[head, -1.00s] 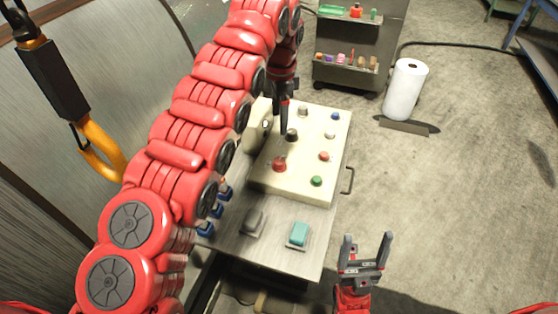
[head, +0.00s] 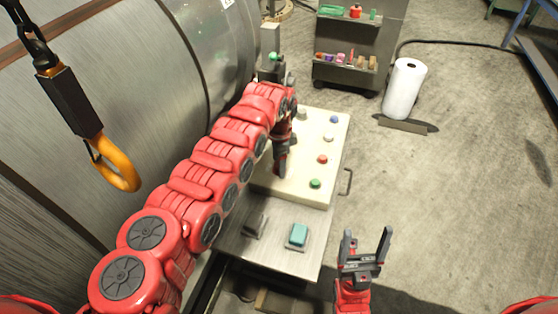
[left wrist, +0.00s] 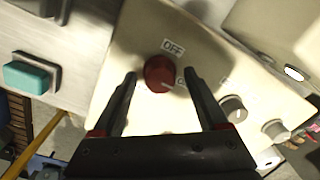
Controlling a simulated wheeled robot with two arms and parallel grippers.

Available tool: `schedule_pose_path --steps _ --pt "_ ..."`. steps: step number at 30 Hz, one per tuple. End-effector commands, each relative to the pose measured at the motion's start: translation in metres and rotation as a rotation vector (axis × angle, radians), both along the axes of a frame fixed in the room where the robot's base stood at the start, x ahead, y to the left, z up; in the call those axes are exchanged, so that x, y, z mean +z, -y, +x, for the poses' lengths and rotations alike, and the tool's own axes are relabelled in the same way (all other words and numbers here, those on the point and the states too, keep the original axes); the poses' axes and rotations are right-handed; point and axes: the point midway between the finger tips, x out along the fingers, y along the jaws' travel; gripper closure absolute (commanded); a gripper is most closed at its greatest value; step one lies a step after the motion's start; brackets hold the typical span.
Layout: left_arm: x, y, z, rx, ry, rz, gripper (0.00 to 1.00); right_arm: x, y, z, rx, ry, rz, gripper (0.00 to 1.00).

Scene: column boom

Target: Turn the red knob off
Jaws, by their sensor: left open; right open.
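The red knob (left wrist: 160,73) sits on a cream control panel (left wrist: 215,50). An OFF label (left wrist: 173,47) is above it in the left wrist view; a second label right of it is partly hidden by a finger. The knob's pale mark faces the lower right, away from OFF. My left gripper (left wrist: 160,80) is open, its fingers either side of the knob in that view; contact cannot be told. In the head view my left gripper (head: 281,168) points down over the panel and hides the knob. My right gripper (head: 366,243) is open and empty, right of the bench.
Grey knobs (left wrist: 233,108) stand beside the red one. The panel also carries a red button (head: 322,159) and a green button (head: 315,183). A teal switch (head: 299,235) is on the bench front. A yellow hook (head: 118,170) hangs at left.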

Motion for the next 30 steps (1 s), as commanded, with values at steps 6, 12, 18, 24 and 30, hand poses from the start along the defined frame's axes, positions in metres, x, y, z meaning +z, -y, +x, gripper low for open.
schedule_pose_path --steps 6,12,18,24,30 --pt "-0.0053 0.0008 0.0000 -0.003 0.001 0.000 0.24 0.0008 0.0000 0.0000 0.000 0.000 0.000 0.24" --pt "-0.0052 0.0006 0.0000 -0.002 0.001 0.000 0.36 0.0007 0.0000 0.0000 0.000 0.000 0.000 0.24" --pt "-0.0052 0.0005 -0.0002 -0.002 0.000 0.000 0.72 0.0007 0.0000 0.0000 0.000 0.000 0.000 0.24" --pt "-0.0051 0.0004 0.0000 -0.002 0.001 0.000 1.00 0.0007 0.0000 0.0000 0.000 0.000 0.000 0.24" --pt "-0.0056 0.0003 -0.0001 0.010 0.001 0.001 1.00 -0.0007 -0.0001 0.0000 0.000 0.000 0.000 0.24"
